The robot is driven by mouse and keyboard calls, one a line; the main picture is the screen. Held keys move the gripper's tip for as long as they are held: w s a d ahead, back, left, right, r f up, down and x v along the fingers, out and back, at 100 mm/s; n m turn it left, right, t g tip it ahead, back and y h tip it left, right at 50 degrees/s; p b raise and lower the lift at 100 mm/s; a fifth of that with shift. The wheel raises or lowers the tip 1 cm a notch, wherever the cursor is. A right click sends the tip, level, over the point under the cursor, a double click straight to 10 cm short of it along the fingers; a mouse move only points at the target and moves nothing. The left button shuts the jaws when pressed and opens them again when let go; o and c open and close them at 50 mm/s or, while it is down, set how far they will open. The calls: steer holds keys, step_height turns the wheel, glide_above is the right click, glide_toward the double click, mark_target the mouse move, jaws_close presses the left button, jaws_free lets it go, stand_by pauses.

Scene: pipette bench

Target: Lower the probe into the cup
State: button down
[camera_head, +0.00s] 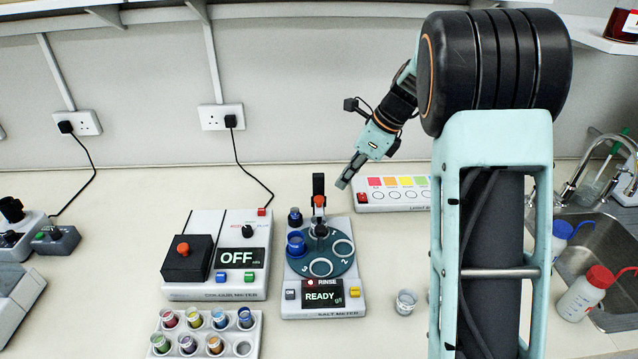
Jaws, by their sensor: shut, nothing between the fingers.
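The salt meter (290,300) stands mid-bench, its screen reading READY with RINSE above it. A dark round turntable with white-ringed places numbered 2 and 3 sits on it. A blue cup (296,244) stands on the turntable's left side; the rings in front and at right look empty. The probe (320,203), on a black upright with a red knob, is at the back of the turntable; its tip is too small to make out. A small dark blue container (295,217) stands behind left. My gripper (344,183) is shut and empty, above and right of the red knob.
The colour meter (203,290), reading OFF, stands left, with a rack of coloured vials (203,345) in front. A colour-strip box (392,192) lies behind right. A small clear cup (405,302) stands right of the salt meter. A sink and bottles are far right.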

steer(key=v, duration=0.8)
steer(key=shift+d, duration=0.15)
